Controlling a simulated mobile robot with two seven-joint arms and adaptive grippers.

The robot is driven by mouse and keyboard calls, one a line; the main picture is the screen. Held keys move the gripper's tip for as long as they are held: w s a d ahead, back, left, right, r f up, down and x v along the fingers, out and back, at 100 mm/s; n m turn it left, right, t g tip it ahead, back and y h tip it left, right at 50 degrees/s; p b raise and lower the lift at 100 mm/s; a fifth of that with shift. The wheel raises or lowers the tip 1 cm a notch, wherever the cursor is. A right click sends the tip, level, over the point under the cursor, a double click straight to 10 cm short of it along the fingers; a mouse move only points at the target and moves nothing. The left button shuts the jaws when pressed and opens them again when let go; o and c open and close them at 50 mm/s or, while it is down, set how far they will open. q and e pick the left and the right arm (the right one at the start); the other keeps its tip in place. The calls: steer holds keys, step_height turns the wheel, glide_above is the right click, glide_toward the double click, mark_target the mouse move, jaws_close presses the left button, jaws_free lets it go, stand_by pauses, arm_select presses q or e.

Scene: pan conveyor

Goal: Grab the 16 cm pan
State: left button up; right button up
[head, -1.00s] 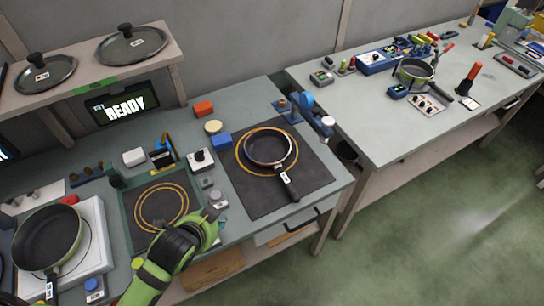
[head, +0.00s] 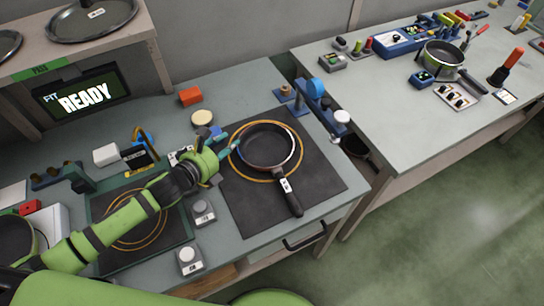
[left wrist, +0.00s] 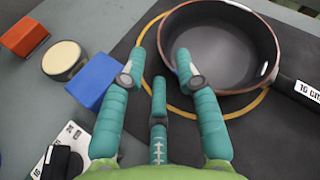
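The 16 cm pan (head: 266,146) is a small dark frying pan. It sits on the black mat with the orange ring, its handle pointing to the front right. In the left wrist view the pan (left wrist: 225,45) is at the upper right, and its handle label (left wrist: 308,90) reads "16 cm", partly cut off. My left gripper (head: 226,147) is just left of the pan's rim. In the left wrist view its teal fingers (left wrist: 160,68) are spread and empty, one fingertip close to the rim; I cannot tell if it touches. My right gripper is not in view.
A blue block (left wrist: 93,80), a cream round puck (left wrist: 63,60) and an orange block (head: 190,96) lie behind and left of the pan. A blue clamp-like fixture (head: 316,88) stands behind right. Another pan (head: 443,55) is on the far right table. The black mat (head: 325,180) has free room.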

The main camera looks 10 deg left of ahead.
mark_target(245, 131)
arm_select(q)
steer(key=x, duration=0.2)
steer(key=shift+w+d+p, duration=0.1)
steer(key=shift+w+p, duration=0.2)
steer(key=shift+p, duration=0.1)
steer(key=x, duration=0.3)
steer(key=shift+w+d+f+p, duration=0.2)
steer(key=shift+w+f+p, duration=0.05)
steer(key=shift+f+p, duration=0.15)
steer(key=shift+w+f, duration=0.1)
steer(key=shift+w, duration=0.1)
steer(key=shift+c, duration=0.9)
jaws_close()
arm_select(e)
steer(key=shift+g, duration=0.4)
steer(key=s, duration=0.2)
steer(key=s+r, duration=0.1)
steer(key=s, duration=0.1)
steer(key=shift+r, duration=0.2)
